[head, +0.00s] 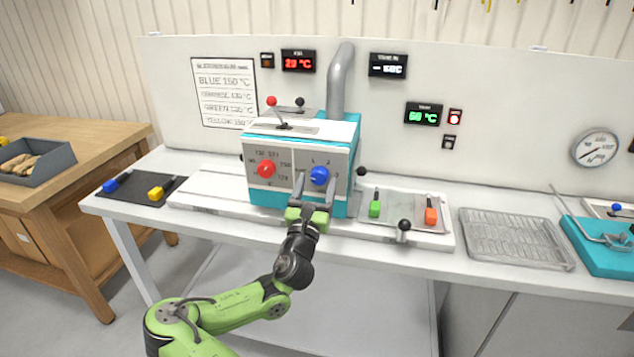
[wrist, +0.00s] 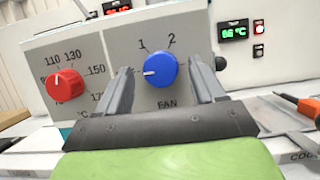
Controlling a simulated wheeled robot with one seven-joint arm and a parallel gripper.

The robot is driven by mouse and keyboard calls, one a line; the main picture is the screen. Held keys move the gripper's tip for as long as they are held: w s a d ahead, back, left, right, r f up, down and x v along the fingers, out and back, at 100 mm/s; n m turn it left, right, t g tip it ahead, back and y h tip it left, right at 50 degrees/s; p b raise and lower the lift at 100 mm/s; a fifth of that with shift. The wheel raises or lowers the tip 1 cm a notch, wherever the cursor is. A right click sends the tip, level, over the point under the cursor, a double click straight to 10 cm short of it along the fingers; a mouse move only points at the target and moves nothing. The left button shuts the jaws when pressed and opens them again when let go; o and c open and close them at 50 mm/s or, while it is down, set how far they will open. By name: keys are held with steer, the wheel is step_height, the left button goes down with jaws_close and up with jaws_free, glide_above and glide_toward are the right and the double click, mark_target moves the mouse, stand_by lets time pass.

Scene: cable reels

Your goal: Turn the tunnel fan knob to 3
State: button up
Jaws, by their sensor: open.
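The fan knob (wrist: 160,70) is a blue dial on the machine's front panel, above the word FAN. Its white pointer mark points left, below the 1. The marks 1 and 2 show above it; a 3 cannot be made out. In the head view the blue knob (head: 319,176) sits at the panel's right. My gripper (head: 314,186) is open, one finger on each side of the knob. In the wrist view the open gripper (wrist: 160,85) frames the knob; whether the fingers touch it I cannot tell.
A red temperature knob (wrist: 66,85) is left of the blue one. A black ball-ended lever (head: 403,229) stands in front of the bench. Green (head: 375,207) and orange (head: 431,212) pieces lie to the right. A wire rack (head: 515,238) is farther right.

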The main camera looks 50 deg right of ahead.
steer(key=shift+w+d+r, duration=0.25)
steer(key=shift+d, duration=0.25)
steer(key=c, duration=1)
steer(key=shift+c, duration=0.3)
